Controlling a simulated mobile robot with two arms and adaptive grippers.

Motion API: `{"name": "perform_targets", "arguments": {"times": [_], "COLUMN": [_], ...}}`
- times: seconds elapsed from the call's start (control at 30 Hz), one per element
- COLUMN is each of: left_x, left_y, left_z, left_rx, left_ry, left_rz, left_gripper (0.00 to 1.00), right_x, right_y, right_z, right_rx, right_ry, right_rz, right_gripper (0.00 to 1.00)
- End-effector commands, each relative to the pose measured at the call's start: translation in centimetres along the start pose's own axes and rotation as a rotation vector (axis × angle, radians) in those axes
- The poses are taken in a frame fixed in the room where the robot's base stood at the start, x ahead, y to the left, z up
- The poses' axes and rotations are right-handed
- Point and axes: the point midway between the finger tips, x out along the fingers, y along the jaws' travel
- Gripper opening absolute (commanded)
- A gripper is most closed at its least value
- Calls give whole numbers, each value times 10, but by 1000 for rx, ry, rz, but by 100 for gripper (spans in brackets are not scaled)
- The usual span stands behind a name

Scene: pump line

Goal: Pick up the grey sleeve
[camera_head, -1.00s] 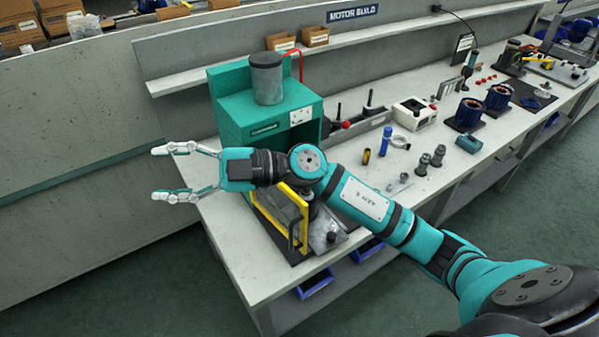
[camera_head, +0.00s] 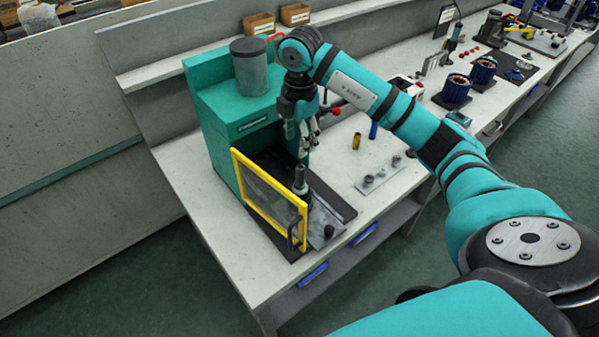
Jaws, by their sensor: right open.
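A small grey cylindrical part (camera_head: 300,180), which looks like the grey sleeve, stands upright inside the teal press (camera_head: 210,120), behind its yellow-framed door (camera_head: 270,199). My right gripper (camera_head: 306,148) points down above this part, open and empty, with a small gap seeming to lie between fingertips and part. More small grey parts (camera_head: 381,173) stand on a pale plate on the bench to the right, so I cannot be sure which is the sleeve. My left gripper is not in view.
The yellow door stands close left of the grey part. A brass cylinder (camera_head: 357,141) and a blue cylinder (camera_head: 373,130) stand on the bench (camera_head: 185,170) to the right. Motor stators (camera_head: 456,89) are farther right. The bench left of the press is clear.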

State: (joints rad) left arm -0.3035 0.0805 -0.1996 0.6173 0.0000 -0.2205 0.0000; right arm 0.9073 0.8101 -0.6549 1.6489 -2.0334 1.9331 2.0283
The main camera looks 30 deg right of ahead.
Motion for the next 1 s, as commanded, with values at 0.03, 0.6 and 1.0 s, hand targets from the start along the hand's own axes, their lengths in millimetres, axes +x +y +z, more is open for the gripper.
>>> {"name": "perform_targets", "arguments": {"times": [0.03,0.6,1.0], "left_x": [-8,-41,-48], "left_y": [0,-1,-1], "left_z": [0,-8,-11], "left_rx": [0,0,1], "left_ry": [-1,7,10], "left_rz": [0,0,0], "left_gripper": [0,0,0], "right_x": [8,76,109], "right_y": [-2,-8,-8], "right_z": [0,1,2], "right_rx": [1,-1,-2], "right_ry": [-1,2,1], "right_rz": [-6,-6,2], "right_gripper": [48,48,48]}}
